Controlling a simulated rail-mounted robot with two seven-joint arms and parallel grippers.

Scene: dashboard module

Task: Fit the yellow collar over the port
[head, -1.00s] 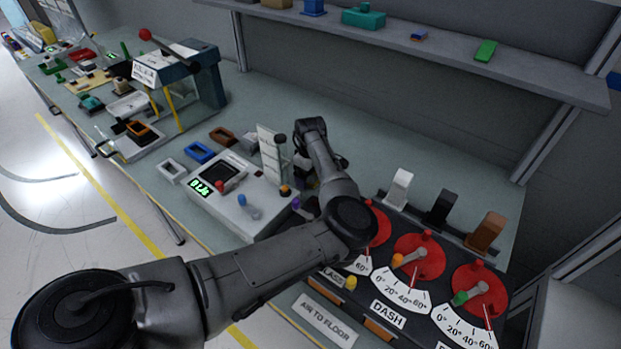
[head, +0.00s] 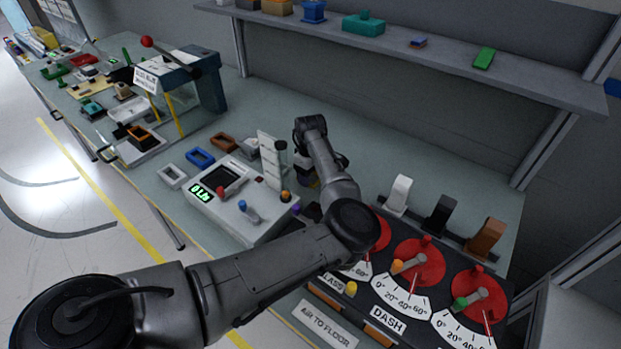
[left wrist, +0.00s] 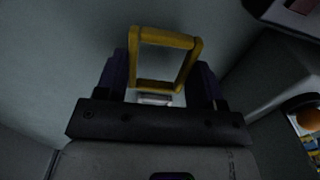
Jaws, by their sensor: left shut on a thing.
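The yellow collar (left wrist: 165,38) is an open rectangular frame in the left wrist view. My left gripper (left wrist: 161,78) is shut on it, with a dark finger at each side. The white box (head: 262,222) has a dark rectangular piece (head: 222,180) on top and a lit green readout. I cannot tell for sure which part is the port. My right gripper is not in view.
White (head: 172,176), blue (head: 200,157) and brown (head: 222,142) frames lie left of the box. A pale upright strip (head: 269,160) stands at its back edge. Red dials (head: 418,262) are at the right. Bench behind my gripper is clear.

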